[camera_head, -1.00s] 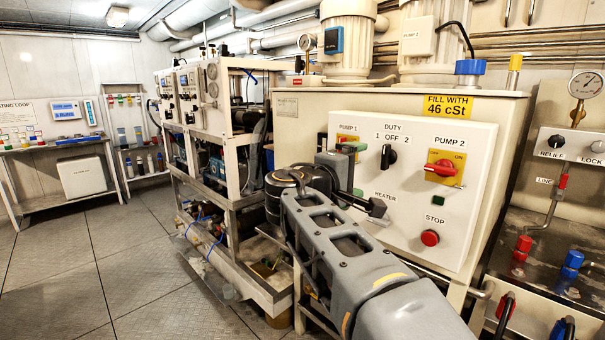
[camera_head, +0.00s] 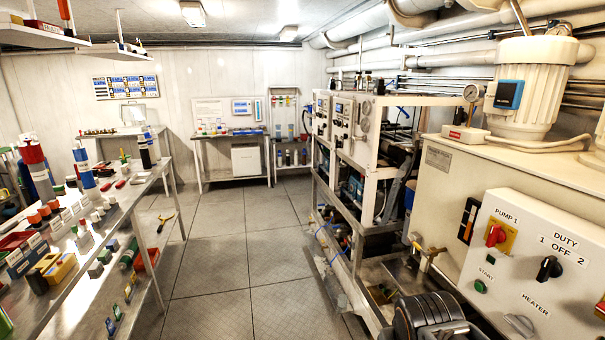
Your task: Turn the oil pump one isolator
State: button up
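The pump 1 isolator (camera_head: 496,236) is a red handle on a yellow plate. It sits at the upper left of the white control panel (camera_head: 535,296), at the right of the view, under the label "PUMP 1". The handle's exact angle is hard to tell at this size. A dark ribbed joint of my arm shows at the bottom edge, below and left of the panel. My gripper is out of view, so its state does not show. Nothing covers the isolator.
The black duty selector (camera_head: 549,268) and green start button (camera_head: 480,286) are close to the isolator. A framed machine rack (camera_head: 365,160) stands left of the cabinet. A bench (camera_head: 130,195) with bottles and tools lines the left.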

aim_at(497, 236)
jog(key=z, duration=0.05)
jog(key=k, duration=0.45)
jog(key=z, duration=1.05)
jog(key=i, duration=0.7)
jog(key=u, duration=2.2)
